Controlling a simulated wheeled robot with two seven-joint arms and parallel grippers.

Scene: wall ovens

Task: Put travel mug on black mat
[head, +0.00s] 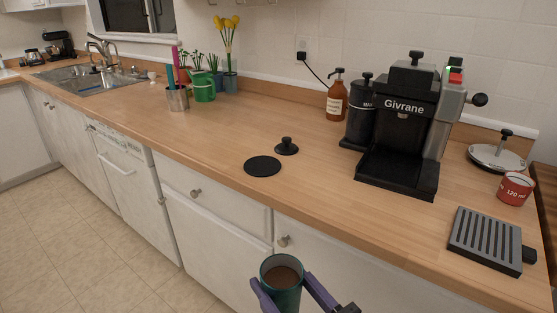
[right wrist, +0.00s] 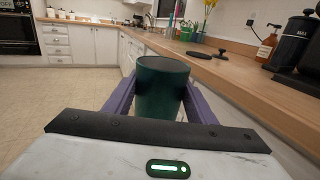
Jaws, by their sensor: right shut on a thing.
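The travel mug (head: 283,280) is a dark green cup with brown liquid inside, at the bottom of the head view. My right gripper (head: 286,290) is shut on it, with a purple finger on each side. The mug is held upright in front of the counter's front edge. It also shows in the right wrist view (right wrist: 162,90) between the purple fingers. The black mat (head: 262,166) is a flat round disc lying bare on the wooden counter, up and left of the mug. My left gripper is in neither view.
A black tamper (head: 286,146) stands just beside the mat. The coffee machine (head: 400,130), a grinder (head: 360,112) and a brown bottle (head: 337,98) stand behind to the right. A slotted tray (head: 484,238) and red cup (head: 515,188) are at far right. The counter (head: 200,130) left of the mat is clear.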

